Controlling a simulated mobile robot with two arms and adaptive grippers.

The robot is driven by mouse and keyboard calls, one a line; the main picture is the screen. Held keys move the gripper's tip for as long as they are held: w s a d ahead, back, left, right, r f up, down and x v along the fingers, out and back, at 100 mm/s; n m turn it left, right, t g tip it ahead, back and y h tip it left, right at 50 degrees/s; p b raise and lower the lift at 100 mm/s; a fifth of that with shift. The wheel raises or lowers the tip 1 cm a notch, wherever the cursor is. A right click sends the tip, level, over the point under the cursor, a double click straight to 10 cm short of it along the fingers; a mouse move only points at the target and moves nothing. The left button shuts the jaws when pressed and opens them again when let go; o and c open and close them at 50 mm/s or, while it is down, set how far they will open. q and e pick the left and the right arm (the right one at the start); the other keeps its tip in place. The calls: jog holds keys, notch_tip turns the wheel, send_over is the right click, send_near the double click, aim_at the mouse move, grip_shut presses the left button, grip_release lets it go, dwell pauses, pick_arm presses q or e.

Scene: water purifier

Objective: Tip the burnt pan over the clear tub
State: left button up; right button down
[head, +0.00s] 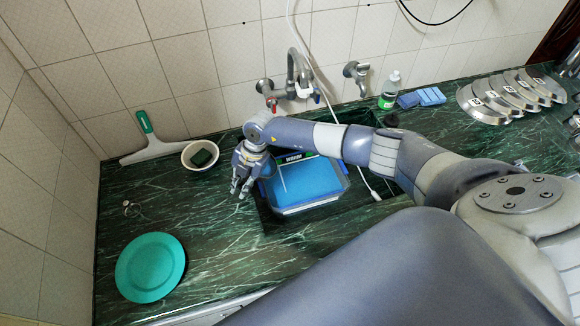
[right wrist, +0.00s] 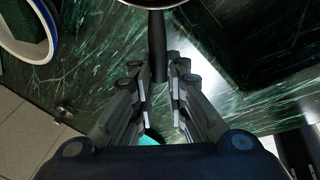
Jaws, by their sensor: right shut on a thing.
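The clear tub (head: 305,184), filled with blue liquid, sits in the sink with a label on its far side. My right gripper (head: 242,186) is at the tub's left edge in the head view. In the right wrist view my right gripper (right wrist: 157,88) is shut on the dark handle of the burnt pan (right wrist: 158,45). Only the handle and a sliver of the pan's body show, at the top edge of that view. I cannot make out the pan in the head view, nor its tilt. My left gripper is not in view.
A teal plate (head: 151,267) lies on the green counter at front left. A white bowl (head: 188,163) with a dark sponge and a squeegee (head: 150,146) are at the back left. The faucet (head: 298,75) stands behind the tub. A bottle (head: 389,91) and blue sponges (head: 422,97) are right.

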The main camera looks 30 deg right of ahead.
jog(key=shift+s+d+f+y+b, duration=0.15)
jog(key=shift+d+f+y+b, duration=0.15)
jog(key=shift+s+d, duration=0.1)
jog(key=shift+d, duration=0.1)
jog(key=shift+f, duration=0.1)
jog(key=shift+s+d+f+t+y+b, duration=0.35)
jog(key=shift+d+y+b, duration=0.2)
jog(key=shift+b, duration=0.5)
jog(key=shift+s+d+f+t+y+b, duration=0.25)
jog(key=shift+d+f+y+b, duration=0.2)
jog(key=shift+b, duration=0.75)
jog(key=shift+s+d+f+t+y+b, duration=0.15)
jog(key=shift+d+f+y+b, duration=0.25)
jog(key=shift+b, duration=0.75)
jog(key=shift+s+d+f+t+y+b, duration=0.2)
jog(key=shift+s+d+t+y+b, duration=0.25)
jog(key=shift+b, duration=0.8)
jog(key=d+f+y+b, duration=0.1)
jog(key=b, duration=0.1)
jog(key=d+f+y+b, duration=0.1)
jog(key=b, duration=0.2)
jog(key=shift+s+t+b, duration=0.3)
jog(key=shift+t, duration=0.1)
